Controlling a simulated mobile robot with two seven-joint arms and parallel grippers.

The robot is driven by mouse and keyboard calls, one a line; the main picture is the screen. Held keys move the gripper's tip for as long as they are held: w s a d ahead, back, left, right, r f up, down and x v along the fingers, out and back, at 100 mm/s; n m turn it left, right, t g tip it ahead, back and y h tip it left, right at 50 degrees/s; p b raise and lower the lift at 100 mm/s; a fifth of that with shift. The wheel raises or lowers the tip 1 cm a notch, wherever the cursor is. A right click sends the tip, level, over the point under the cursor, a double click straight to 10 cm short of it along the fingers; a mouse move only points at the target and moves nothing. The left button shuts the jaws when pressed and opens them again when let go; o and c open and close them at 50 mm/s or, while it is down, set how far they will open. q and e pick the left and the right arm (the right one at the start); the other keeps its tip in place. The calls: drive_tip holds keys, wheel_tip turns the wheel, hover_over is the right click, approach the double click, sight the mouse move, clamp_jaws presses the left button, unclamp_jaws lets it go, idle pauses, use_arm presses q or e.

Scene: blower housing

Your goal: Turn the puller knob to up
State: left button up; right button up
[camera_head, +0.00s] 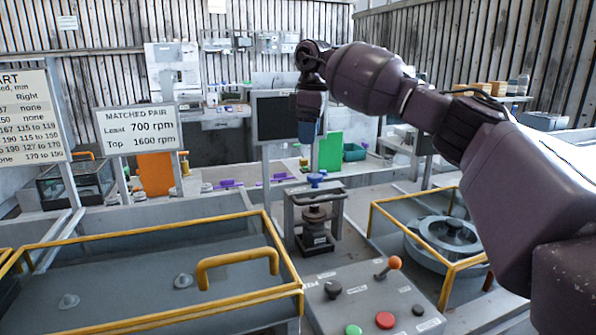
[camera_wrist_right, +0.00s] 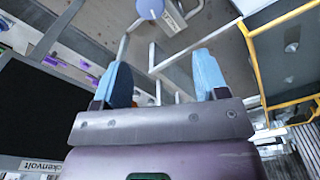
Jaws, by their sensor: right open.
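A small frame press (camera_head: 315,215) stands at the middle of the bench, with a blue round knob (camera_head: 315,180) on top; the blue knob also shows at the top edge of the right wrist view (camera_wrist_right: 150,8). A dark knob (camera_head: 332,288) sits on the grey control panel (camera_head: 362,308) in front of it; I cannot tell for sure which one is the puller knob. My right gripper (camera_head: 307,134) hangs above the press and apart from it. Its two blue fingers are spread and empty in the right wrist view (camera_wrist_right: 162,60). My left gripper is not in view.
The panel also carries an orange-topped lever (camera_head: 394,263), a red button (camera_head: 385,320) and a green button (camera_head: 353,330). Yellow-railed bays lie left (camera_head: 148,223) and right (camera_head: 412,213), the right one holding a round housing (camera_head: 450,232). A dark monitor (camera_head: 275,117) stands behind.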

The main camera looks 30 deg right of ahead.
sight(314, 175)
drive_tip(key=shift+m, duration=0.5)
drive_tip(key=f, duration=0.3)
drive_tip(key=d+f+b, duration=0.1)
drive_tip(key=f, duration=0.4)
drive_tip(key=shift+d+f+b, duration=0.25)
drive_tip(key=shift+f+b, duration=0.05)
drive_tip(key=shift+f, duration=0.95)
drive_tip(key=shift+s, duration=0.1)
drive_tip(key=shift+c, duration=0.2)
